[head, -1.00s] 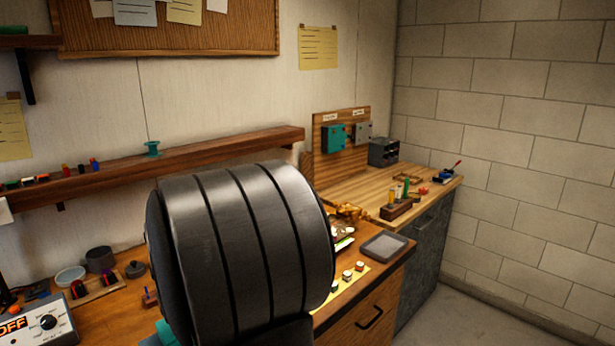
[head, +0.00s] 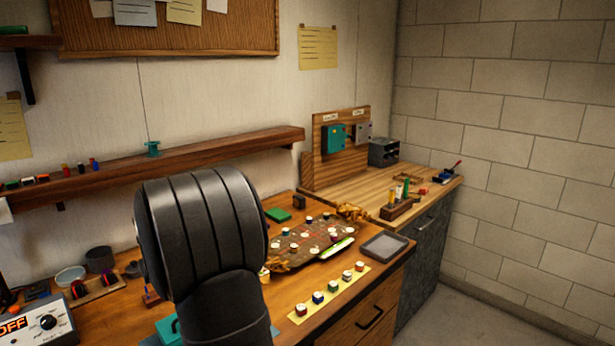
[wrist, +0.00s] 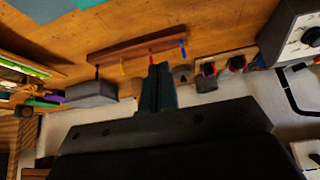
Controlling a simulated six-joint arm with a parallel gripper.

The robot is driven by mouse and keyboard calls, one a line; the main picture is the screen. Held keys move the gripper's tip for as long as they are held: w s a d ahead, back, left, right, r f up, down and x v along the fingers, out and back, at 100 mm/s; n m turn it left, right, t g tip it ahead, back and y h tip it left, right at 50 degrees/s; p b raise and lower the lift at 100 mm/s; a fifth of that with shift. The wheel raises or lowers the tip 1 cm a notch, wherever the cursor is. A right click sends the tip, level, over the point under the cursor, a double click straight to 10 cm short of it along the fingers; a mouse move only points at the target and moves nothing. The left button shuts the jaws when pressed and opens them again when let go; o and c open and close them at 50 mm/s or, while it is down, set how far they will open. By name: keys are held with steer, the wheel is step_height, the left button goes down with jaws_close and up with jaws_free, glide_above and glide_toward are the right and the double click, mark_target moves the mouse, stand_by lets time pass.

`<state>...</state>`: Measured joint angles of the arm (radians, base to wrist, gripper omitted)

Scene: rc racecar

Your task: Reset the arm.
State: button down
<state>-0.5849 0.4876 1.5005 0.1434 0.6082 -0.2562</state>
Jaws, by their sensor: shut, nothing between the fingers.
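My arm's black rounded link stands large in the left middle of the head view, above the wooden bench (head: 335,322). It hides part of the bench, and the gripper's fingers do not show there. In the wrist view my gripper (wrist: 158,75) is shut, its two dark fingers together with nothing between them. The fingers point toward the bench top, near a wooden rack (wrist: 135,45) with coloured tools. I cannot tell the exact gap between fingertips and rack.
A dark board with pieces (head: 310,245) lies right of my arm. A yellow strip with several small blocks (head: 325,298) and a grey tray (head: 383,246) lie near the front edge. A control box reading OFF (head: 42,325) stands lower left. A wooden shelf (head: 200,150) runs behind.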

steer(key=shift+w+a+f, duration=0.3)
steer(key=shift+w+a, duration=0.55)
